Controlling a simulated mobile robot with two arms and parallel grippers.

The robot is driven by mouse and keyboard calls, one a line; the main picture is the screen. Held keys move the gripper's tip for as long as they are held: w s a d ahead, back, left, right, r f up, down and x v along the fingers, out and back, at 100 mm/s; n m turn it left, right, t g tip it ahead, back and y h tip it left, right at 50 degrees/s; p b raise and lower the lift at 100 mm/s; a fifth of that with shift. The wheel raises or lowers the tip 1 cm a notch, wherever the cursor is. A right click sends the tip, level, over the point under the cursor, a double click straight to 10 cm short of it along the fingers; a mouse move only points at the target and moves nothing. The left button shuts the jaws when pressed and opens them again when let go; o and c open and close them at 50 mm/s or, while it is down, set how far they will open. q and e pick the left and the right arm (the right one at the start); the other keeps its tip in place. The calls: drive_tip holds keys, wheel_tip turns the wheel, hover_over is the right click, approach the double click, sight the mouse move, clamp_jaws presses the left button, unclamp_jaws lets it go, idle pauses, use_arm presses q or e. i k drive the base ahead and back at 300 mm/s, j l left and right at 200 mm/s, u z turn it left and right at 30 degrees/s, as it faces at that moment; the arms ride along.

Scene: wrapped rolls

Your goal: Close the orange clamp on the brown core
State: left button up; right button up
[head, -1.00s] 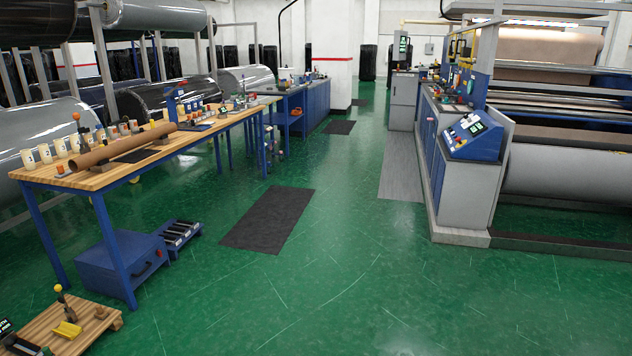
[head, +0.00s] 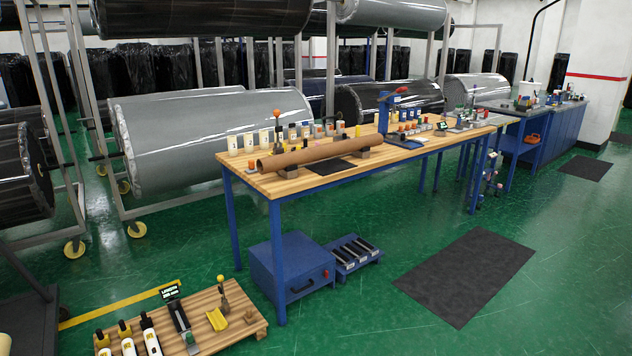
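The brown core (head: 312,153) is a long tube lying along the front of the wooden-topped table (head: 290,184), across dark supports. An upright lever with an orange knob (head: 277,114) stands just behind the core's left part; it looks like the orange clamp. Its lower part is partly hidden by the core, and I cannot tell whether it touches the core. The table is some distance ahead of me. Neither of my grippers shows in the head view.
White containers (head: 249,142) line up behind the core. A low wooden pallet (head: 237,314) with a yellow-knobbed lever stands on the floor at the lower left. A blue box (head: 291,268) is under the table. Green floor and a dark mat (head: 466,274) lie at the right.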

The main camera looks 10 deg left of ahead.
sight(276, 113)
drive_tip(key=i+u, duration=0.45)
drive_tip(key=i, duration=0.7)
drive_tip(key=i+j+z, duration=0.25)
drive_tip(key=i+j, duration=0.4)
drive_tip(key=i, duration=0.4)
drive_tip(key=i+j+z, duration=0.25)
drive_tip(key=i+j, duration=0.65)
drive_tip(key=i, duration=0.05)
